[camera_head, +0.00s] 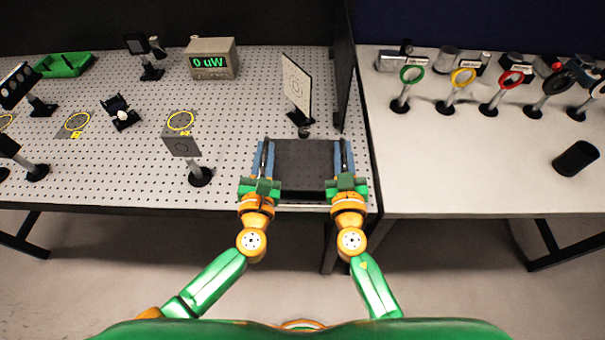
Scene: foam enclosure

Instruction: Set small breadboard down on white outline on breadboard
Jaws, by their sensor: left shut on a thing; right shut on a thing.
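The small breadboard (306,168) is a dark flat block near the front right of the large perforated breadboard (235,120). My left gripper (263,162) is shut on its left side, where a blue part shows. My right gripper (345,162) is shut on its right side, beside another blue part. I cannot tell whether the block touches the surface or hangs above it. A pale line shows at the table's front edge below the block. The white outline cannot be made out clearly; the block and grippers may cover it.
A white screen on a post (297,88) stands just behind the block. A dark upright panel (343,75) is close on the right. A grey square on a post (182,141) stands to the left. The right table (450,160) holds several ring mounts and a black cylinder (576,158).

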